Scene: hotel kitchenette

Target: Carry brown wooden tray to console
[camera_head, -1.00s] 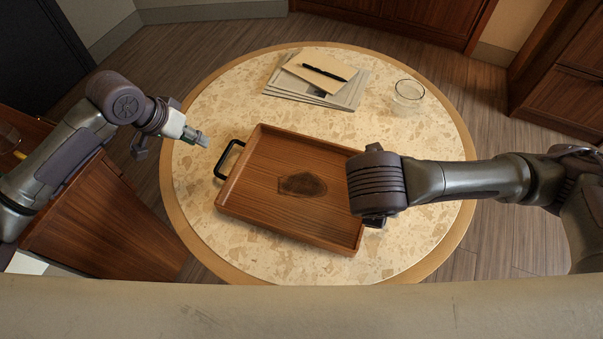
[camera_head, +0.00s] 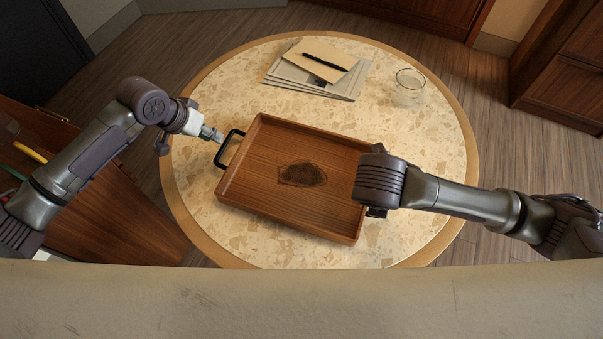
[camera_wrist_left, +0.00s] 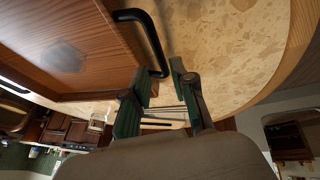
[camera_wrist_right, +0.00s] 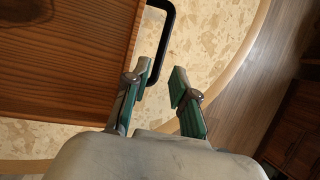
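The brown wooden tray (camera_head: 262,205) lies flat on the round stone-topped table (camera_head: 300,253). It is empty and has a dark patch on its floor. Its left black handle (camera_head: 229,147) is next to my left gripper (camera_head: 216,137). In the left wrist view that handle (camera_wrist_left: 150,38) reaches the open fingers (camera_wrist_left: 168,82). My right gripper (camera_wrist_right: 160,82) is open at the tray's right handle (camera_wrist_right: 165,30), whose near end lies by the left finger. In the head view my right arm hides that handle. I cannot tell whether either gripper touches a handle.
Papers (camera_head: 340,90) with an envelope and a black pen (camera_head: 323,61) lie at the table's back. A clear glass (camera_head: 409,85) stands at the back right. A wooden cabinet (camera_head: 115,215) is at the left. Wooden cabinets stand at the back and right.

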